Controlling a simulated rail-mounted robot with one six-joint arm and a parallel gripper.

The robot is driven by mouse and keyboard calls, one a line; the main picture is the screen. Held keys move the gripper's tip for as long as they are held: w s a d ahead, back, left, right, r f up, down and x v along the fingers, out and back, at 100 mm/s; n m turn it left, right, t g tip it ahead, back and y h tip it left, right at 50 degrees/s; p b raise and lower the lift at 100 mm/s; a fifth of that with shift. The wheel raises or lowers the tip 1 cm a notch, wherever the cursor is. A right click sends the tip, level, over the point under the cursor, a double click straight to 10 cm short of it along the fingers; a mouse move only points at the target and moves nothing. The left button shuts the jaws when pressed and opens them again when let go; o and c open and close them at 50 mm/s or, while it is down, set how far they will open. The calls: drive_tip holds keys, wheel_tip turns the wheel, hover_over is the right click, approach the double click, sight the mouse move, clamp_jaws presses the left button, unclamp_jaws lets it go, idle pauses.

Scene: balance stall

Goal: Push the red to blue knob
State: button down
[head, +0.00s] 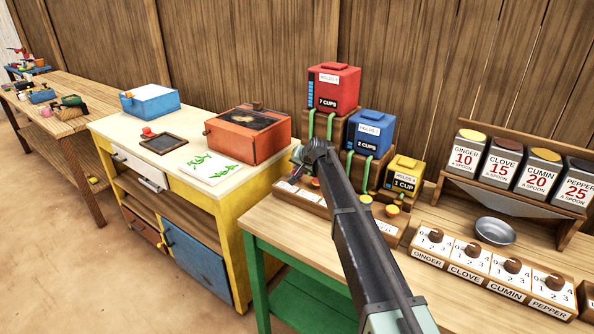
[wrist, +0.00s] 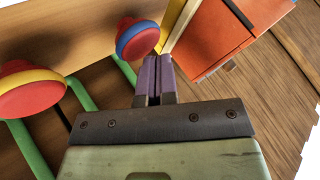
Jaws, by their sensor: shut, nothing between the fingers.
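The knob with a red cap and a blue ring (wrist: 138,40) is at the top centre of the wrist view. My gripper (wrist: 158,62) is shut and empty, its purple fingers just right of this knob in the picture; I cannot tell whether they touch it. A similar red knob with a yellow ring (wrist: 30,88) is at the left. In the head view, the red box (head: 333,88) marked 7 cups stands highest, above the blue box (head: 369,132) marked 2 cups. My arm hides much of the knob row and most of my gripper there.
A yellow box (head: 404,174) marked 1 cup stands lowest right. Green tubes (wrist: 85,96) run close by the knobs. An orange box (head: 248,132) sits on the cabinet to the left. Spice dials (head: 490,265) and a metal bowl (head: 495,231) lie to the right.

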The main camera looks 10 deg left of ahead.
drive_tip(key=shift+r+p, duration=0.3)
drive_tip(key=shift+r, duration=0.25)
wheel_tip(320, 180, up, 5)
drive_tip(key=p, duration=0.5)
drive_tip(key=shift+r, duration=0.1)
drive_tip(key=shift+f, duration=0.2)
drive_tip(key=s+d+f+g+h, duration=0.1)
drive_tip(key=s+d+g, duration=0.1)
drive_tip(key=s+d, duration=0.6)
drive_tip(key=s+d+f+n+g+h, duration=0.1)
drive_tip(key=s+d, duration=0.8)
drive_tip(key=s, duration=1.4)
drive_tip(key=s+d+f+g+h, duration=0.3)
drive_tip(key=s+d, duration=0.6)
drive_tip(key=s, duration=0.7)
drive_tip(key=shift+s+n+g, duration=0.25)
drive_tip(key=shift+n+g, duration=0.15)
drive_tip(key=shift+g, duration=0.3)
